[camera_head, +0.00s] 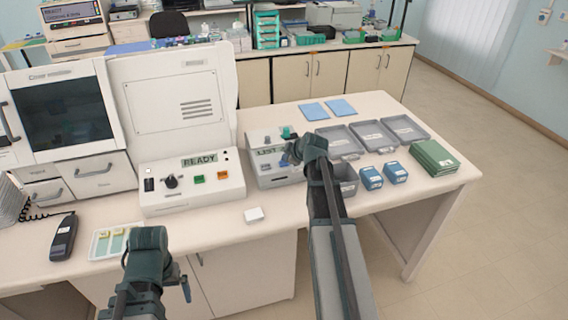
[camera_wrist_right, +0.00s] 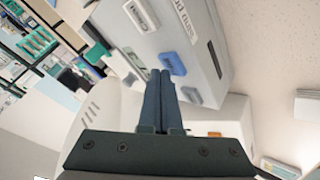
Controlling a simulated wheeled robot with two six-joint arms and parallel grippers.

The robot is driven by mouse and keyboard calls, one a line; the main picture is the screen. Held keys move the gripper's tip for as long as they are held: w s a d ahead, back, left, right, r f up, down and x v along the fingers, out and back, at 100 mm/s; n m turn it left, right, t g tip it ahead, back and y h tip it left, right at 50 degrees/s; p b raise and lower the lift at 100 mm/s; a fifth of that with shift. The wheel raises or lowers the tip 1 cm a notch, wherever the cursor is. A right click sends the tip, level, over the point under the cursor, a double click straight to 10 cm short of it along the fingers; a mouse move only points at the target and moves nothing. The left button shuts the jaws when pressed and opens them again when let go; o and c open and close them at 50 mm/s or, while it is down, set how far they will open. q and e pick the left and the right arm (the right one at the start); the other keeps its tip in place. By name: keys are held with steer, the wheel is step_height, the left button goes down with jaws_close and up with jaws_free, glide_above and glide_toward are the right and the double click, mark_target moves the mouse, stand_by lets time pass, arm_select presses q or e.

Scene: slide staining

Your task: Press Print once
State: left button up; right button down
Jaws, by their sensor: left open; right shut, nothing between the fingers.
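In the head view my right gripper (camera_head: 293,153) hides part of the unit. My left gripper (camera_head: 186,287) is over the bench's front edge, open and apart from the unit.
A stainer panel (camera_head: 195,188) reading READY, with a knob and coloured buttons, stands left of the unit. Grey trays (camera_head: 375,133), blue boxes (camera_head: 371,178) and a green stack (camera_head: 433,157) lie to its right. A slide tray (camera_head: 100,243) and black scanner (camera_head: 63,237) lie at left.

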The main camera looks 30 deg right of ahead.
mark_target(286, 164)
steer(key=shift+f+b, duration=0.35)
stand_by(0.3)
steer(key=shift+r, duration=0.15)
steer(key=shift+r+p, duration=0.65)
steer(key=shift+p, duration=0.1)
step_height(286, 164, up, 5)
steer(key=p, duration=0.5)
stand_by(0.4)
stand_by(0.5)
